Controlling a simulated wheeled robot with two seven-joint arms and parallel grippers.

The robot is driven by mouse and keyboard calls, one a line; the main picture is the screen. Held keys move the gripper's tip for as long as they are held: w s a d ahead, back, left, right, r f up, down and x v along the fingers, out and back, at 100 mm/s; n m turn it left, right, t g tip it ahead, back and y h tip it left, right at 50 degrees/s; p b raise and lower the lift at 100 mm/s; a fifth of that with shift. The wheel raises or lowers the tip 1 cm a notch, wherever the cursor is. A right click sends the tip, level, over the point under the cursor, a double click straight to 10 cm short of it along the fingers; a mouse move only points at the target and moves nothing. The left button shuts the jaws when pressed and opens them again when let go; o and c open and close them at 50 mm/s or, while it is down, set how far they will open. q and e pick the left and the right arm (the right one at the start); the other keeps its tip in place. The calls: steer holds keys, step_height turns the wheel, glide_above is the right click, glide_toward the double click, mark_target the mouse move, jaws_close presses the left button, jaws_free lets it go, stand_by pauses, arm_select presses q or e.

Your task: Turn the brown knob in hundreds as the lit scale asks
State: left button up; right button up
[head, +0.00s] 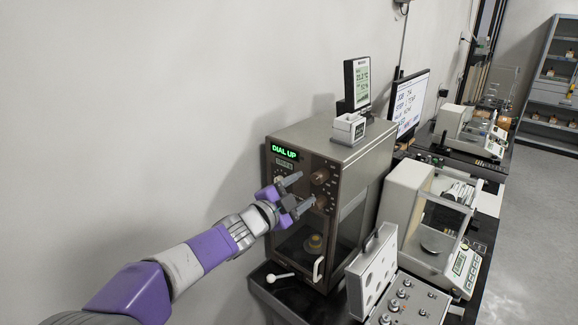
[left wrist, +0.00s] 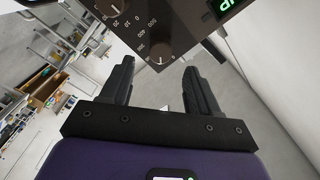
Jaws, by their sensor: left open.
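The scale (head: 335,140) is a grey-brown cabinet with a dark front panel and a lit green "DIAL UP" display (head: 285,152). Two brown knobs sit on the panel, an upper one (head: 320,176) and a lower one (head: 321,202). My left gripper (head: 305,190) is open and empty in front of the knobs. In the left wrist view one brown knob (left wrist: 160,52) lies just beyond the gap between the open fingertips, apparently apart from them. Numerals in hundreds show beside it. Another brown knob (left wrist: 107,8) is at the top edge. My right gripper is out of view.
A second balance (head: 425,215) stands right of the scale. An open weight case (head: 372,270) with metal weights is in front. A white block (head: 348,129) and a small display (head: 357,82) are on the scale's top. A monitor (head: 410,103) stands behind. Free space lies left, before the wall.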

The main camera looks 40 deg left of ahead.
mark_target(314, 180)
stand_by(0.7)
arm_select(q)
steer(key=w+n+p, duration=0.1)
steer(key=w+n, duration=0.1)
steer(key=w, duration=0.1)
steer(key=w+n+p, duration=0.2)
steer(key=w+n, duration=0.1)
steer(key=w, duration=0.1)
steer(key=shift+w+d+f, duration=0.15)
steer(key=shift+w+f, duration=0.05)
steer(key=shift+w, duration=0.1)
steer(key=c, duration=1)
steer(key=shift+f+m+b, duration=0.1)
steer(key=shift+m+b, duration=1.35)
steer(key=shift+m, duration=0.25)
steer(key=shift+m+b, duration=1.15)
steer(key=shift+m, duration=0.95)
